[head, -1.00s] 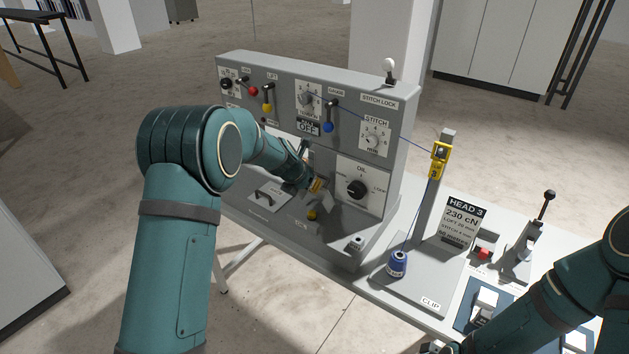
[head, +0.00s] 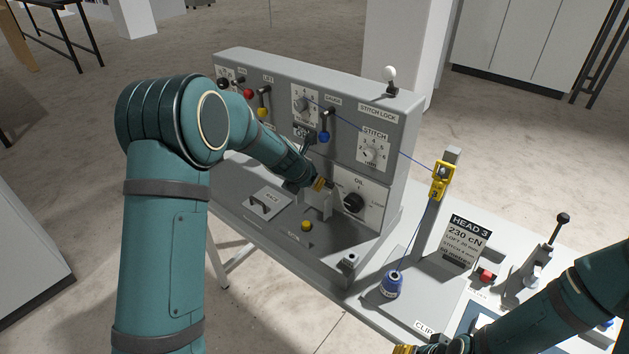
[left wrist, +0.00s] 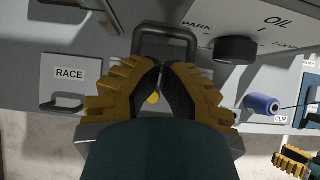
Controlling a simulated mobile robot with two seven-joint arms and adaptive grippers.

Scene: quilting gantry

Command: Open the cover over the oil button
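The grey flap cover (head: 319,205) stands raised, close to upright, behind the yellow oil button (head: 307,226), which is uncovered. My left gripper (head: 322,184) is at the cover's upper edge. In the left wrist view its yellow fingers (left wrist: 163,70) come together at the tips, with no object visible between them. A dark loop handle (left wrist: 165,31) shows just beyond the tips; I cannot tell whether they touch it. The yellow button also shows between the fingers (left wrist: 153,98). My right gripper (head: 404,349) is partly cut off at the bottom edge of the head view.
The OIL knob (head: 354,203) is on the panel just right of the cover. The RACE plate (head: 265,203) with its handle lies to the left. A blue thread spool (head: 392,285) and a thread post (head: 428,210) stand at the right.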

